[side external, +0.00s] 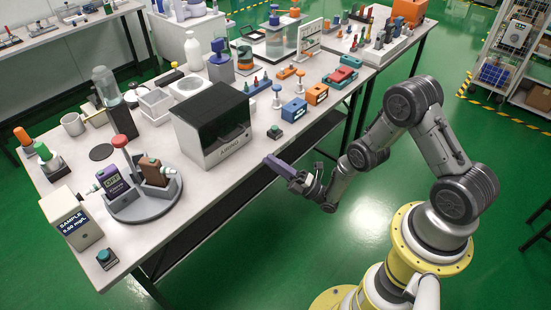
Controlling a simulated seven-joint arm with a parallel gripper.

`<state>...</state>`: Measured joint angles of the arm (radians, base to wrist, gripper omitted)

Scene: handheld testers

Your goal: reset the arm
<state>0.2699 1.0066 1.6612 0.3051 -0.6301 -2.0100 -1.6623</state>
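My gripper (308,186) is off the front edge of the white bench, in front of the dark-lidded AIRINO box. A long purple-grey object (283,169) sticks out from its fingers toward the bench, and the gripper appears shut on it. The fingertips are small and partly hidden, so the grip is hard to make out. A purple handheld tester (114,182) with a lit screen and a brown handheld tester (152,171) stand in a round grey holder (150,209) at the bench's near left.
The AIRINO box (212,128) stands near the bench's front edge. A SAMPLE display box (72,218) and a teal button (106,257) are at the left corner. Blue and orange blocks (294,109) stand right of the AIRINO box. The green floor (250,265) before the bench is clear.

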